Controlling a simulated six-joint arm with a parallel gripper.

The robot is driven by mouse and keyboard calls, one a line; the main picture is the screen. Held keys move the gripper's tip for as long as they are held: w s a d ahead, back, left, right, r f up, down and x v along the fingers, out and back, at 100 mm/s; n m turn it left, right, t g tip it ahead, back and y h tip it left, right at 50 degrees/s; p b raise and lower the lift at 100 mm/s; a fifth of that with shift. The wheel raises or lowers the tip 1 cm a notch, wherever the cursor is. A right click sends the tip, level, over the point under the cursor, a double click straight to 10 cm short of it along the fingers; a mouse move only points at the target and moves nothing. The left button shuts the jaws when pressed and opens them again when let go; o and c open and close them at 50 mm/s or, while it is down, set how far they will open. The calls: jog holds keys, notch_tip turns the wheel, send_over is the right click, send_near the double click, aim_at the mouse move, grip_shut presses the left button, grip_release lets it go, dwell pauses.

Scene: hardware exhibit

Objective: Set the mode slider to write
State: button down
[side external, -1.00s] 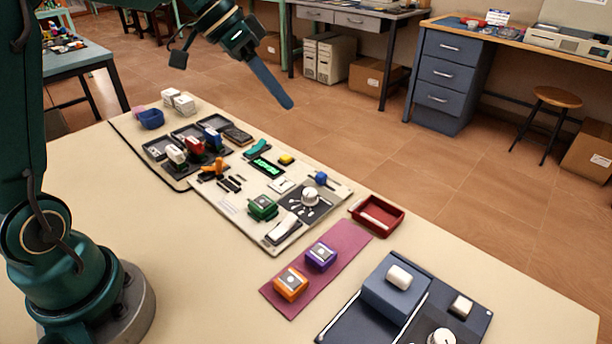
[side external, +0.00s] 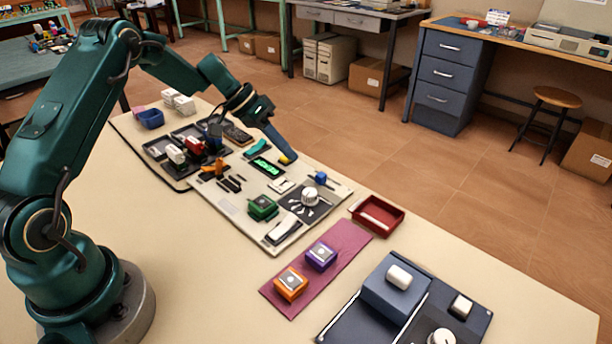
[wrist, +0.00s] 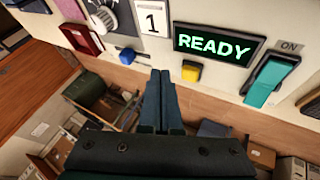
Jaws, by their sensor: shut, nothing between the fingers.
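The pale control panel (side external: 236,209) lies on the table. In the wrist view a blue knob (wrist: 127,56) sits at the panel's edge, left of my fingertips; it also shows in the side view (side external: 320,178). I cannot read any mode or write label, so I cannot tell whether this knob is the mode slider. My gripper (wrist: 160,72) is shut and empty. In the side view its tip (side external: 291,157) is at the yellow button (side external: 285,161); contact cannot be told. In the wrist view the yellow button (wrist: 191,71) is just right of the fingertips.
The panel also holds a green READY display (wrist: 213,45), a teal switch (wrist: 268,80) beside an ON label, a white dial (side external: 310,196), a green block (side external: 263,207) and an orange lever (side external: 215,169). A red tray (side external: 378,216) is beside the panel.

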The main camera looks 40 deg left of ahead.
aim_at(323, 177)
jog(key=d, duration=0.1)
jog(key=d+f, duration=0.1)
jog(key=d, duration=0.1)
jog(key=shift+w+d+f, duration=0.25)
jog(key=shift+w+f, duration=0.05)
jog(key=shift+w, duration=0.1)
jog(key=shift+d, duration=0.7)
jog(key=shift+d, duration=1.75)
